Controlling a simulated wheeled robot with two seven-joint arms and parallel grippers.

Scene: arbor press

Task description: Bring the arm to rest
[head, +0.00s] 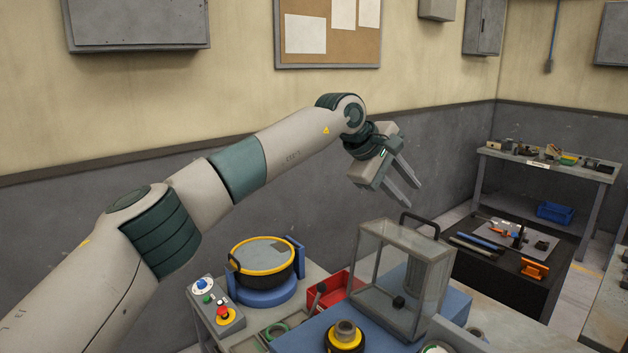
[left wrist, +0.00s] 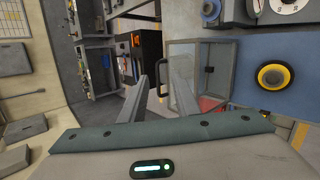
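My left arm reaches in from the left in the head view and is raised over the bench. My left gripper (head: 409,197) hangs at its end, above and behind the clear guard box (head: 387,270). Its two fingers are apart with nothing between them. In the left wrist view the fingers of the left gripper (left wrist: 158,87) also stand apart and empty. The guard box (left wrist: 200,68) shows there just right of the fingers. My right gripper is in neither view.
A round yellow-rimmed container (head: 263,262), a control box with a red button (head: 216,306), a red bin (head: 336,288) and a yellow-black ring part (head: 345,338) crowd the bench. A shelf table (head: 548,166) stands at the back right. Air around the gripper is free.

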